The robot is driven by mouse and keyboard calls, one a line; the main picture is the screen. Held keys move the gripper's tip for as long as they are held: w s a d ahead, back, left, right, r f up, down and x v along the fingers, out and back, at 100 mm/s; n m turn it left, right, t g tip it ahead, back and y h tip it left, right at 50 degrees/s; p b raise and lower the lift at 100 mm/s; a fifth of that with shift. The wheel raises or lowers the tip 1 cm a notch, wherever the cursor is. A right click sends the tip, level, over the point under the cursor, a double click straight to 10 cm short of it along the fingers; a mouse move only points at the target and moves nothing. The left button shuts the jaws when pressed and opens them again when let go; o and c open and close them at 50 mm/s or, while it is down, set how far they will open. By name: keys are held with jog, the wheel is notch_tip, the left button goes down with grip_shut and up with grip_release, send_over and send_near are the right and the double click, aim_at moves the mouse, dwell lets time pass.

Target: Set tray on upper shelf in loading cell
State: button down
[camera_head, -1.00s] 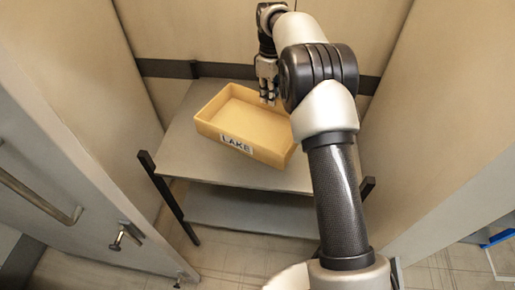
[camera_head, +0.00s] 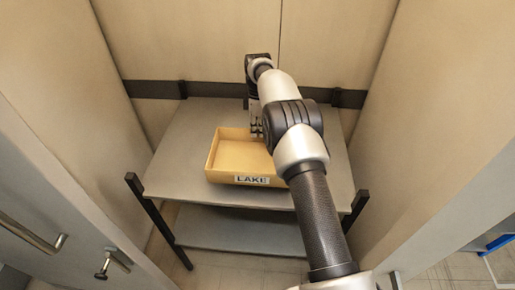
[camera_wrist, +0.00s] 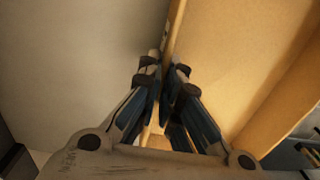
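The tray (camera_head: 228,181) is a shallow yellow box with a white LAKE label on its front wall. It is upright over the middle of the grey upper shelf (camera_head: 180,155) in the head view, and looks low on it or resting there. My gripper (camera_head: 257,130) is at the tray's far wall, partly hidden by my arm. In the wrist view, my gripper (camera_wrist: 163,72) has its fingers close together on both sides of the tray's wall (camera_wrist: 177,22), apparently pinching it. The tray's right part is hidden behind my arm.
A lower shelf (camera_head: 240,232) lies beneath, with dark posts (camera_head: 155,215) at the front corners. Beige walls close in both sides and the back, with a dark rail (camera_head: 150,89) behind. A panel with a handle (camera_head: 35,235) stands at left. Shelf surface is bare around the tray.

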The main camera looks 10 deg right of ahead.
aim_at(258, 141)
notch_tip(258, 141, down, 7)
jog(key=shift+f+b, duration=0.2)
jog(key=shift+b, duration=0.35)
jog(key=c, duration=2.3)
grip_release()
jog(key=shift+f, duration=0.15)
jog(key=o, duration=0.5)
